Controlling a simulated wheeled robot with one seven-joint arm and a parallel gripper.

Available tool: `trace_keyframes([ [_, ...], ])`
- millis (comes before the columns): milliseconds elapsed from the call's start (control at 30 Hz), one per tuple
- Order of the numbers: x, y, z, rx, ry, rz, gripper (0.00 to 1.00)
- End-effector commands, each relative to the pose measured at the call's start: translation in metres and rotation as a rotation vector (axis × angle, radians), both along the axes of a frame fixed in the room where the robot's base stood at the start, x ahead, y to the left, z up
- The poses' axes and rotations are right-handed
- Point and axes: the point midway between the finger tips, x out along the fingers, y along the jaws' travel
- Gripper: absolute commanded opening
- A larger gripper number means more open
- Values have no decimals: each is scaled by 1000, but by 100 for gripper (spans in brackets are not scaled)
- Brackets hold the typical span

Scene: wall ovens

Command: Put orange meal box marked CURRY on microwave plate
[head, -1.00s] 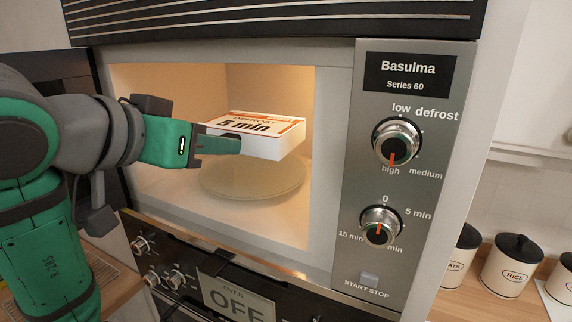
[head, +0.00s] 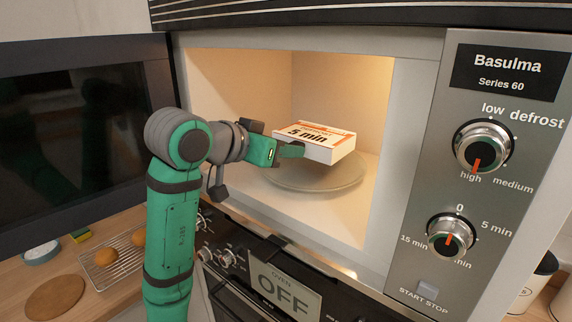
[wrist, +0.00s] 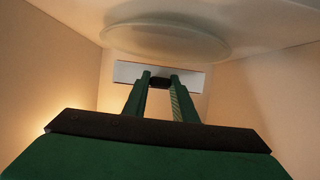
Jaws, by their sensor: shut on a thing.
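The meal box (head: 322,146) is white with orange edging and reads "5 min" on its top; the word CURRY cannot be read here. My gripper (head: 292,150) is shut on its near left edge and holds it level inside the open microwave. The round glass microwave plate (head: 318,181) lies beneath the box, with a visible gap between them. In the wrist view, my gripper's two fingers (wrist: 160,82) close on the pale side of the box (wrist: 127,72), and the plate (wrist: 165,40) shows near the top.
The microwave door (head: 85,120) stands open at the left. The control panel (head: 480,170) with two knobs is to the right of the cavity. An oven with an "OFF" display (head: 285,285) is below. A rack with buns (head: 115,262) sits on the counter at the lower left.

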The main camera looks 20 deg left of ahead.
Motion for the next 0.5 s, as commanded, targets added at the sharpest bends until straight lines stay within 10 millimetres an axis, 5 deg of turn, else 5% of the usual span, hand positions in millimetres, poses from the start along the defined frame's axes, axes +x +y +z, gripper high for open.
trace_keyframes([
  [500, 9, 3, -41, 0, -2, 1, 0],
])
